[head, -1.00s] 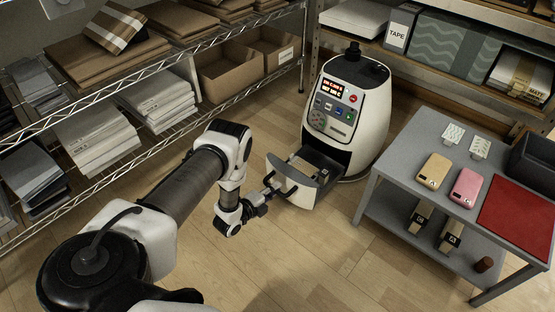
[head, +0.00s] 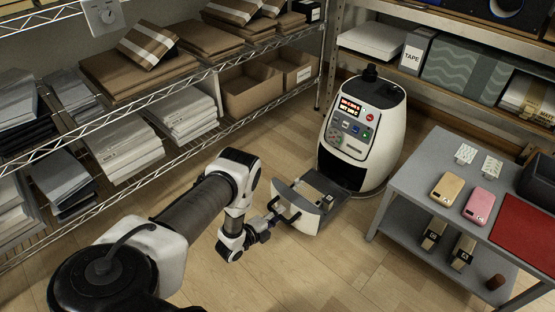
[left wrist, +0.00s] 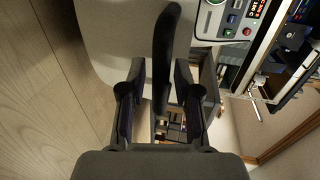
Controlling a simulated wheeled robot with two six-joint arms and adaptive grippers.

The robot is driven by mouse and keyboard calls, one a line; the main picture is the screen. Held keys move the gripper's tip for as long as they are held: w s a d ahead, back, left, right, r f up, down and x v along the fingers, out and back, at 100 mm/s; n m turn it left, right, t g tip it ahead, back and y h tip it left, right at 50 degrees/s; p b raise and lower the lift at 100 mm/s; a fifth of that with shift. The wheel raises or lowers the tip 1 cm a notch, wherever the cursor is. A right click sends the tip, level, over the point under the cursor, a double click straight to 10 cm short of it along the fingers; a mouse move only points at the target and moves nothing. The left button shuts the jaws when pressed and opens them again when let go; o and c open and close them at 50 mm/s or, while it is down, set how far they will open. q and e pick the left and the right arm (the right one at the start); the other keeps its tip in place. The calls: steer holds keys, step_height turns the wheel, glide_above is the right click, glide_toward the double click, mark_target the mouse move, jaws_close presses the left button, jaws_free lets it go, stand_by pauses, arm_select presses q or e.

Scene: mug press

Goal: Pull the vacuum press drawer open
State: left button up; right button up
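The vacuum press (head: 385,105) is a rounded white machine with a black top and a lit control panel, standing on the floor at centre right in the head view. Its drawer (head: 318,217) sticks out at the front, and beige items show inside. My left gripper (head: 278,216) is at the dark curved handle (head: 288,209) on the drawer front. The press panel (left wrist: 232,20) shows at the top. My right gripper is not in view.
A grey table (head: 425,190) with phone cases and a red mat (head: 525,228) stands close to the right of the press. Wire shelves (head: 150,170) with paper stacks and boxes line the left. Wooden floor (head: 330,275) is free in front of the drawer.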

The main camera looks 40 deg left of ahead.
arm_select(q)
steer(key=v, duration=1.2)
steer(key=shift+a, duration=0.1)
